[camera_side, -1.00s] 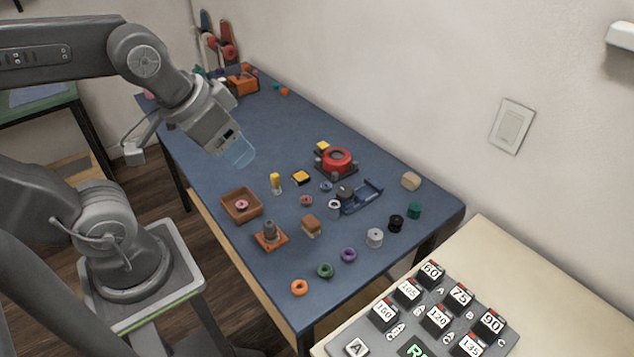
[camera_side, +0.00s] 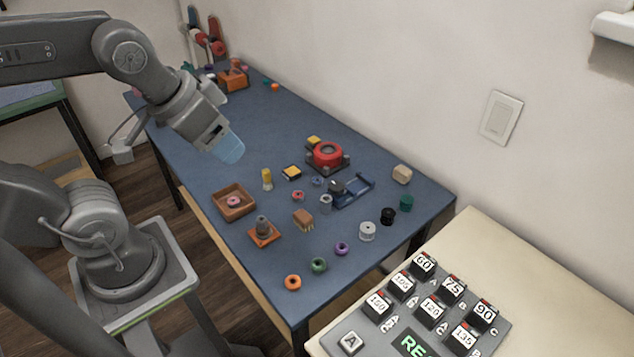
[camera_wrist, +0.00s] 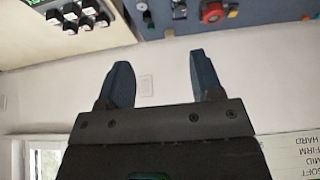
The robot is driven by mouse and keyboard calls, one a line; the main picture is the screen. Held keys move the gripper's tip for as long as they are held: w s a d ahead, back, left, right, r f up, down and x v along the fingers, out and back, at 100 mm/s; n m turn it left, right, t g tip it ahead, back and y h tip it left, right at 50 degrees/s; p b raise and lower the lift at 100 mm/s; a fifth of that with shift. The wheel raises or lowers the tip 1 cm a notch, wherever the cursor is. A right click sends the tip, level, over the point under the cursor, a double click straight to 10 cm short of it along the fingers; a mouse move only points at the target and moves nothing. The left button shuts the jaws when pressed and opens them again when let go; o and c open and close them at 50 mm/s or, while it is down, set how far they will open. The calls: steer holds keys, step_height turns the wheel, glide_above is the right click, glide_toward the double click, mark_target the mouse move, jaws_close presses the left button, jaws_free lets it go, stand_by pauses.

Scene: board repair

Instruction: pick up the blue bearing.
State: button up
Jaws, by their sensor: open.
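A small blue ring that looks like the blue bearing (camera_side: 317,182) lies on the blue table, just in front of the red round fixture and left of a blue bracket. I cannot make it out for sure in the wrist view. My gripper (camera_side: 230,149) is above the table, up and to the left of the ring and well apart from it. In the wrist view my gripper (camera_wrist: 158,70) has its two dark blue fingers spread wide, with only the wall and a switch plate between them.
Near the ring are the red fixture (camera_side: 327,154), the blue bracket (camera_side: 354,190), a small red ring (camera_side: 298,196) and a grey cylinder (camera_side: 326,203). A brown tray (camera_side: 220,208) stands to the left. The blue table (camera_side: 262,130) has free room towards the back.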

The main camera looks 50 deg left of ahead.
steer(key=shift+o, duration=0.5)
steer(key=n+g, duration=0.4)
steer(key=n, duration=0.1)
glide_above(317, 180)
steer(key=shift+y, duration=0.3)
steer(key=f, duration=2.9)
steer(key=shift+s+d, duration=0.3)
steer(key=shift+s, duration=0.05)
steer(key=shift+w+a+f, duration=0.1)
steer(key=shift+w+f, duration=0.05)
steer(key=shift+f, duration=0.75)
steer(key=shift+w+a+f, duration=0.1)
steer(key=shift+f, duration=0.85)
steer(key=shift+w+a+f, duration=0.1)
steer(key=shift+w+f, duration=0.05)
steer(key=shift+f, duration=0.75)
